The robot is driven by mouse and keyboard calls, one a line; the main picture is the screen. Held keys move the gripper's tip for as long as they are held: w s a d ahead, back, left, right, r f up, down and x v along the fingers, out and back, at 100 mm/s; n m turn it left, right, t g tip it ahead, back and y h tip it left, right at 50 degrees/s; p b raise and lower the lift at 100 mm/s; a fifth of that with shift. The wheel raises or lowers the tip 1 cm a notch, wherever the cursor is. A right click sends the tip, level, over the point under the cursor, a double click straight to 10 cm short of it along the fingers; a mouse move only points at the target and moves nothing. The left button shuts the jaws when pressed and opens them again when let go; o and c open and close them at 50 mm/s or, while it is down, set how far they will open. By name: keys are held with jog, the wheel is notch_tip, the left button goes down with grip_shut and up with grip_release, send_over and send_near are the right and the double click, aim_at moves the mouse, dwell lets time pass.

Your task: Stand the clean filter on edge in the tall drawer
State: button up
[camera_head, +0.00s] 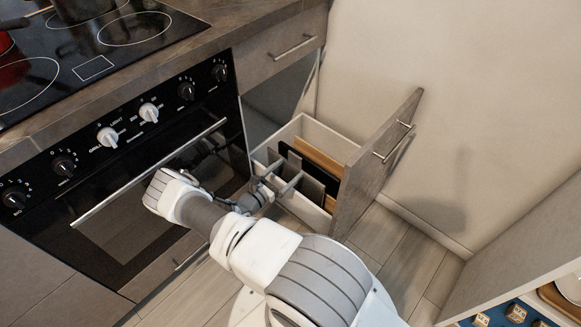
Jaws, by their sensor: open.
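The tall drawer (302,128) is pulled out to the right of the oven, with its grey front (378,160) facing right. Inside, a flat grey panel (322,176), which may be the clean filter, stands on edge beside a black flat item (291,158) and a wooden board (317,160). My gripper (279,177) is at the drawer's near left side, over its opening. It is open, with two grey bars that look like its fingers. I cannot tell whether they touch the grey panel. The panel's lower part is hidden in the drawer.
The oven front with its long handle (150,172) is close to my arm on the left. A closed upper drawer (285,57) is above the open one. The wall (450,110) is behind. A shelf unit with small blocks (516,312) is at the lower right. The floor between is clear.

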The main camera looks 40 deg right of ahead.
jog(key=s+a+p, duration=0.1)
jog(key=a+p, duration=0.1)
jog(key=a, duration=1.3)
jog(key=shift+s+a, duration=0.15)
